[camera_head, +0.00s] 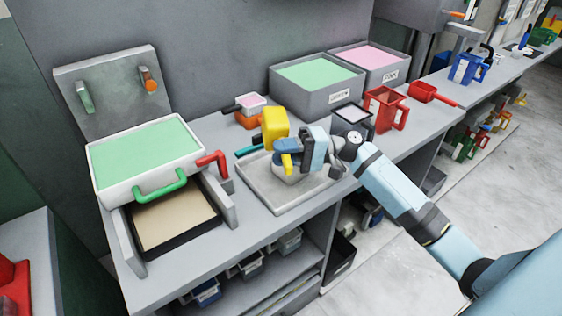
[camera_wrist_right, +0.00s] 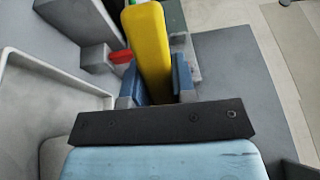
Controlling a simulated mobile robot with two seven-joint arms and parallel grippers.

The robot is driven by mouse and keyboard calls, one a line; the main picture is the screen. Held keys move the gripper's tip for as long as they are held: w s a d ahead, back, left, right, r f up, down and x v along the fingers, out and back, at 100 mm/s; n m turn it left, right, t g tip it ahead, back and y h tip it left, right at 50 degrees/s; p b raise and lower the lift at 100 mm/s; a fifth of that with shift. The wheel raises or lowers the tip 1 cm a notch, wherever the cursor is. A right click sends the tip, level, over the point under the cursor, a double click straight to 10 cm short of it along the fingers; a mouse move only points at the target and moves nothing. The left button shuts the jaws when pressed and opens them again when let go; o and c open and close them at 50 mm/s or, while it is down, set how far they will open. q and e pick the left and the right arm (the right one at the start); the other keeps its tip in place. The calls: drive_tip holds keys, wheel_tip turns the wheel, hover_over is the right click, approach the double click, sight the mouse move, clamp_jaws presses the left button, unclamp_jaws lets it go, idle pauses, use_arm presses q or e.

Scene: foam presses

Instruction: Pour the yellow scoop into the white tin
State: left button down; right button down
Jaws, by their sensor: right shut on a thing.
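My right gripper (camera_head: 287,147) comes in from the right in the head view. It is shut on the yellow scoop (camera_head: 274,123) and holds it above the grey tray. The scoop's broad part stands up behind the fingers, and a yellow end pokes out below them. In the right wrist view the yellow scoop (camera_wrist_right: 152,45) sits between the blue fingers (camera_wrist_right: 157,85). A pale rounded vessel (camera_head: 284,175), likely the white tin, stands in the tray under my gripper, mostly hidden. The scoop's contents are hidden, and I see no stream falling. My left gripper is not in view.
The grey tray (camera_head: 262,196) lies on the bench. A press with green foam (camera_head: 150,155) stands to its left. Bins of green (camera_head: 318,74) and pink (camera_head: 368,58) material stand behind. A red jug (camera_head: 384,108) and a dark-rimmed container (camera_head: 352,113) are to the right.

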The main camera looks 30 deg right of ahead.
drive_tip(key=y+b, duration=0.1)
drive_tip(key=b, duration=0.2)
drive_tip(key=shift+s+d+f+t+y+b, duration=0.1)
drive_tip(key=shift+d+f+t+y+b, duration=0.2)
drive_tip(key=shift+y, duration=0.1)
drive_tip(key=b, duration=0.1)
drive_tip(key=y+b, duration=0.1)
drive_tip(key=shift+s+d+r+y+b, duration=0.1)
drive_tip(key=shift+d+r+y+b, duration=0.1)
drive_tip(key=shift+r+y+b, duration=0.1)
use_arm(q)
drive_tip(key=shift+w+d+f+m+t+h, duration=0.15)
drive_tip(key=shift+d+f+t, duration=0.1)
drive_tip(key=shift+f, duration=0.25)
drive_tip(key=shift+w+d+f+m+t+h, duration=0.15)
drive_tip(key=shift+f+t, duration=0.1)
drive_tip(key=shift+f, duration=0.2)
use_arm(e)
drive_tip(key=shift+d+r+n, duration=0.1)
drive_tip(key=shift+r+n, duration=0.1)
drive_tip(key=shift+n, duration=0.1)
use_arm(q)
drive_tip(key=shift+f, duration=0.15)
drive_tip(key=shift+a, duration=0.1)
